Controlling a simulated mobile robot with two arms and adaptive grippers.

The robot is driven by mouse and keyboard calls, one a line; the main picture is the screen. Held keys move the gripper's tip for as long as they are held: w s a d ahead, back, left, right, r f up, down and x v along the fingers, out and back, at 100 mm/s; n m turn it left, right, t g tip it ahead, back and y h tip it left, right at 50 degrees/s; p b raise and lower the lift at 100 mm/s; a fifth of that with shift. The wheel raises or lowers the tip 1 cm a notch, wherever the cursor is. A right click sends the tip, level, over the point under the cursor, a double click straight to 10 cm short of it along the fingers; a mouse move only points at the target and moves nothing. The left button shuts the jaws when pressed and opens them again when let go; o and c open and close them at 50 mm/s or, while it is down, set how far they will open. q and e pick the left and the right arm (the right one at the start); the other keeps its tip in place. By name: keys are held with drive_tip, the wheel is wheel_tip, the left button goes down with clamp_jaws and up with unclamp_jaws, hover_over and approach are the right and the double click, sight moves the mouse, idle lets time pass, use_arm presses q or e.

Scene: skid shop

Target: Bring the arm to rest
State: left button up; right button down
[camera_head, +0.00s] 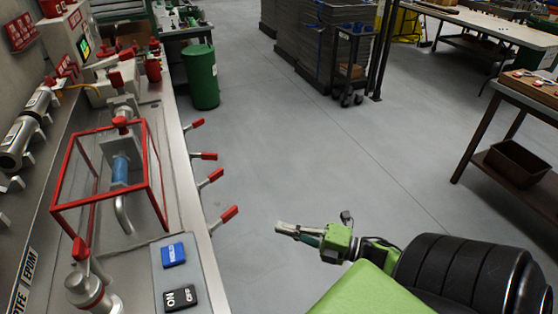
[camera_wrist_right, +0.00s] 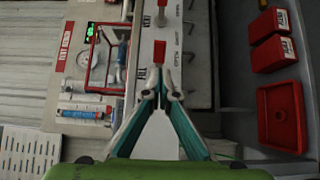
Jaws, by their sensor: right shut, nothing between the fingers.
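My right gripper (camera_head: 280,228) is over the open floor to the right of the skid in the head view. It points left, towards the skid, and is apart from it. In the right wrist view its two fingers (camera_wrist_right: 160,88) come together at the tips, with nothing held. My left gripper is in neither view. The skid (camera_head: 190,190) stands along the left, with several red-handled levers (camera_head: 212,178) sticking out of its front edge. A red frame (camera_head: 152,190) surrounds a blue-banded fitting on its top.
A wheeled cart (camera_head: 350,65) is at the back. Workbenches stand at the right. The middle floor is clear. Red trays (camera_wrist_right: 281,117) show in the right wrist view.

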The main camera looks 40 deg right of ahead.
idle(0.4)
drive_tip(key=s+d+f+m+g+h, duration=0.1)
drive_tip(key=s+f+m+g+h, duration=0.3)
drive_tip(key=f, duration=0.6)
drive_tip(key=s+d+f+m+t+h, duration=0.1)
drive_tip(key=s+f+m, duration=0.1)
drive_tip(key=f+m, duration=0.5)
drive_tip(key=s+f+m+g+h, duration=0.2)
drive_tip(key=s+f+m+h, duration=0.1)
drive_tip(key=f, duration=0.9)
drive_tip(key=s+a+f+m+g, duration=0.2)
drive_tip(key=s+a+f, duration=0.3)
drive_tip(key=s, duration=0.3)
drive_tip(key=s+a+f+m+g+p, duration=0.1)
drive_tip(key=s+a+f+g, duration=0.3)
drive_tip(key=s, duration=0.4)
drive_tip(key=s+a+f+m+g, duration=0.4)
drive_tip(key=s+a+f, duration=0.2)
drive_tip(key=s+f, duration=0.2)
drive_tip(key=shift+s+a+f, duration=0.2)
drive_tip(key=shift+s+f, duration=0.05)
drive_tip(key=shift+f, duration=0.05)
